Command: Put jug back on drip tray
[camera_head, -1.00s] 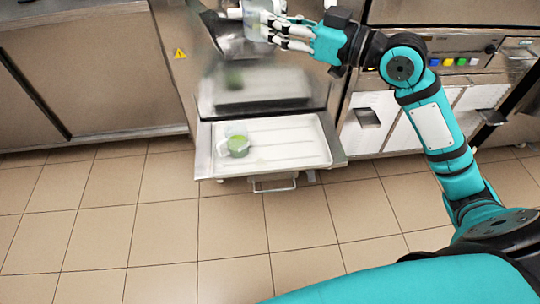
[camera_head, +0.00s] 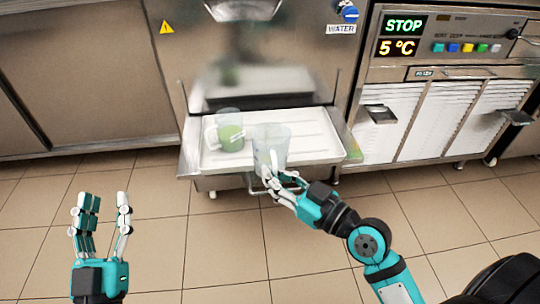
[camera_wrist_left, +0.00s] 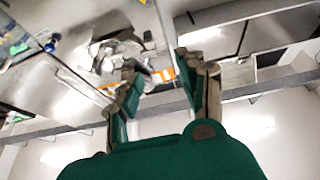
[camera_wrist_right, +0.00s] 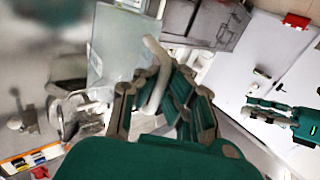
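A clear, empty-looking jug (camera_head: 270,146) is upright in front of the drip tray's front edge in the head view. My right gripper (camera_head: 279,184) is closed around its handle. In the right wrist view the clear jug (camera_wrist_right: 115,45) has its pale handle between the right fingers (camera_wrist_right: 160,95). The drip tray (camera_head: 308,143) is a white shallow tray at the freezer's foot. A second jug (camera_head: 230,131) with green contents stands on its left part. I cannot tell whether the held jug touches the tray. My left gripper (camera_head: 102,215) is open and empty, fingers upward, also in the left wrist view (camera_wrist_left: 155,80).
The steel batch freezer front (camera_head: 262,60) rises behind the tray, with a blue WATER knob (camera_head: 347,12). A control panel (camera_head: 403,35) and white vented doors (camera_head: 430,120) stand to the right. The tray's right half is clear. The tiled floor (camera_head: 180,245) in front is free.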

